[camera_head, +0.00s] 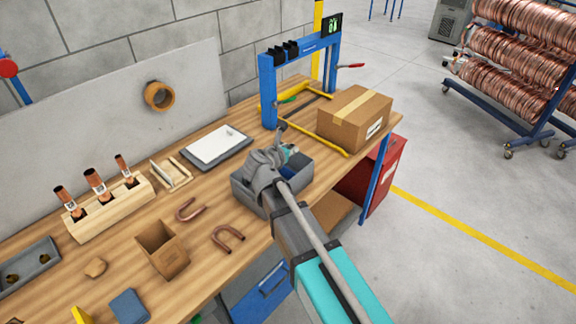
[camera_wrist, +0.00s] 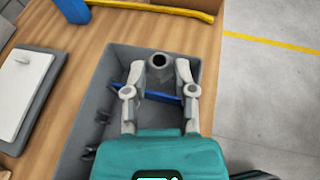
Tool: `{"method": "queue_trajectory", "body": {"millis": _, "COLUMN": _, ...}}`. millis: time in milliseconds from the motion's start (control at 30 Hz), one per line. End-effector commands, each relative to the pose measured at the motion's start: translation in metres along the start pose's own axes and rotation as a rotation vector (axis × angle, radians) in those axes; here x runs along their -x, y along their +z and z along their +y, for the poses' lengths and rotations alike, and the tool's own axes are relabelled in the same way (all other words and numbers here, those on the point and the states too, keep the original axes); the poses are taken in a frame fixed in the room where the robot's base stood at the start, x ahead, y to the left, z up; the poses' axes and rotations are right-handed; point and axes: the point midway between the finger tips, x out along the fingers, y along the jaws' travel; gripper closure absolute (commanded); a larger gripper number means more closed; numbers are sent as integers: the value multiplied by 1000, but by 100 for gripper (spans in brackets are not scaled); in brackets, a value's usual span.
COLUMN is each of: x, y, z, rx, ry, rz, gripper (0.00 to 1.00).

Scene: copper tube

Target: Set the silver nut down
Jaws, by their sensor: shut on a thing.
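The silver nut (camera_wrist: 159,61) is a grey ring with a dark hole in the wrist view. It sits between the two fingertips of my gripper (camera_wrist: 159,72), which is shut on it. Below is a grey open bin (camera_wrist: 78,112) with a blue part (camera_wrist: 160,97) inside it. The gripper is over the bin; the nut's height above its floor is hard to judge. In the camera_head view the bin (camera_head: 244,194) stands near the bench's front edge. My wrist hides most of the gripper there, and I cannot make out the nut.
A cardboard box (camera_head: 352,120) and a blue frame (camera_head: 268,90) stand behind the bin. A clipboard (camera_head: 216,146) lies to its left. Bent copper tubes (camera_head: 228,238), a small open box (camera_head: 162,250) and a wooden block with upright tubes (camera_head: 110,208) are farther left.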

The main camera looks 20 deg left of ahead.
Motion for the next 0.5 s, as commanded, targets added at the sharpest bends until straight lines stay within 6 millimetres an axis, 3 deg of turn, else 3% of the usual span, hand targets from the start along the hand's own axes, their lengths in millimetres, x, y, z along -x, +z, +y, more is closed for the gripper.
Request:
{"method": "queue_trajectory", "body": {"millis": 100, "x": -14, "y": -13, "z": 5, "rx": 0, "ry": 1, "rz": 0, "gripper": 100}}
{"method": "queue_trajectory", "body": {"millis": 500, "x": -47, "y": -31, "z": 17, "rx": 0, "ry": 1, "rz": 0, "gripper": 100}}
